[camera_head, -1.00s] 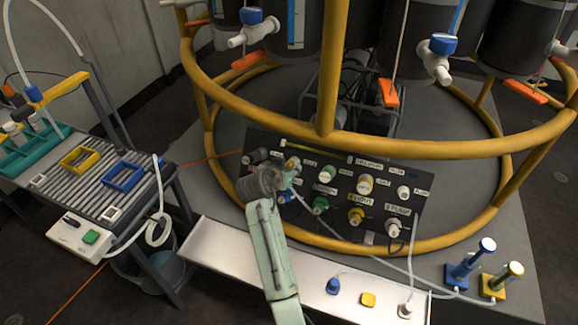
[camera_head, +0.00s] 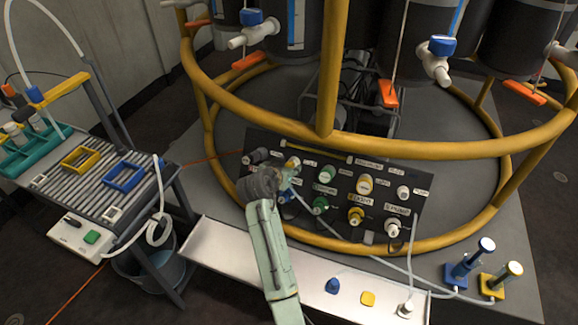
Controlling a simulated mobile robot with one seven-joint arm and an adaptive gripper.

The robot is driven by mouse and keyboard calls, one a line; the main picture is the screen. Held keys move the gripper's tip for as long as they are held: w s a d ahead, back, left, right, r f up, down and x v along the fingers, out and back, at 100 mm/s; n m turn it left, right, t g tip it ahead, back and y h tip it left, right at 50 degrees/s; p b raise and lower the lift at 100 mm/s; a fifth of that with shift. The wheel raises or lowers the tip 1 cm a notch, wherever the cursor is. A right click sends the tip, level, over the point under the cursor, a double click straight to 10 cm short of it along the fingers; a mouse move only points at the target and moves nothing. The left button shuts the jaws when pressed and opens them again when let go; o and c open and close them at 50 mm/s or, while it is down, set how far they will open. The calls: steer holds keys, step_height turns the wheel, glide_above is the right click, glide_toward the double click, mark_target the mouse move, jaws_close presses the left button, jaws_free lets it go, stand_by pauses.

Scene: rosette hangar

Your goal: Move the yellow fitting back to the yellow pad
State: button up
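The pale shelf (camera_head: 225,250) also bears a blue fitting (camera_head: 333,286) and a white one (camera_head: 407,309) with a hose. Other fittings crowd the panel (camera_head: 330,218). A yellow ring rail (camera_head: 440,150) passes above it. A ribbed table (camera_head: 105,183) stands left.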

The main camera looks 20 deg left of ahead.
jaws_close()
stand_by(0.7)
steer(key=p+v, duration=0.4)
steer(key=v, duration=0.2)
stand_by(1.0)
